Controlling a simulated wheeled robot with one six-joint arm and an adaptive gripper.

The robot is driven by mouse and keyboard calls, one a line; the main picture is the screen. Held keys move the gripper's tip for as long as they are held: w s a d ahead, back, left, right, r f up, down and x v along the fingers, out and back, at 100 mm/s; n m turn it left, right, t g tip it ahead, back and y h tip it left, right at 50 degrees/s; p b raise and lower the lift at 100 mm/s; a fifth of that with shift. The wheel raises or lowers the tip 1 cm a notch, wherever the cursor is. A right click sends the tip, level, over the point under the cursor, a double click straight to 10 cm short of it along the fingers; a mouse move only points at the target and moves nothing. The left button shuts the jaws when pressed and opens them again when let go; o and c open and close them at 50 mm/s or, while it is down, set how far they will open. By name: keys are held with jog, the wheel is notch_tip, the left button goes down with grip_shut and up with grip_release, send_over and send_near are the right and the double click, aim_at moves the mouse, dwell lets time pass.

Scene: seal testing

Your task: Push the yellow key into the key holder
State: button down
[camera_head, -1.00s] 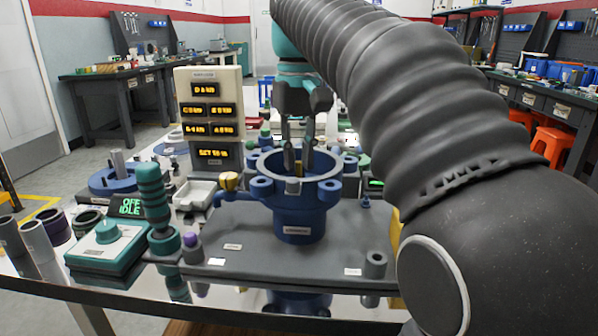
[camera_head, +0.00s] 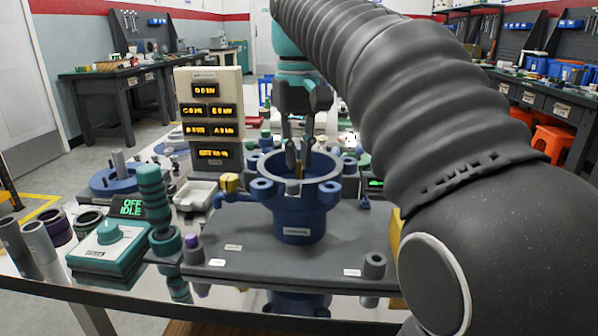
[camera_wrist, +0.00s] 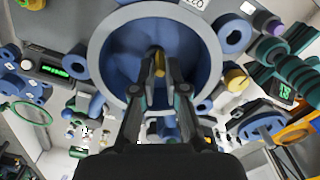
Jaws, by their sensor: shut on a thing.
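The yellow key (camera_wrist: 159,66) shows as a small yellow piece between my fingertips in the wrist view. My gripper (camera_wrist: 158,88) is shut on it, with the fingers pointing into the blue round chamber (camera_wrist: 95,45). In the head view my gripper (camera_head: 299,165) reaches down into the open top of the same blue chamber (camera_head: 298,215). The key is mostly hidden there by the fingers and rim. I cannot make out the key holder, or tell whether the key touches it.
Blue lugs surround the chamber rim. A valve with a yellow knob (camera_head: 229,182) stands at its left, near a teal ribbed column (camera_head: 153,200). A display panel (camera_head: 210,120) stands behind left. The grey plate (camera_head: 270,262) is mostly clear in front.

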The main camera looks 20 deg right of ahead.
jog(key=shift+r+p, duration=0.9)
jog(key=shift+r, duration=2.35)
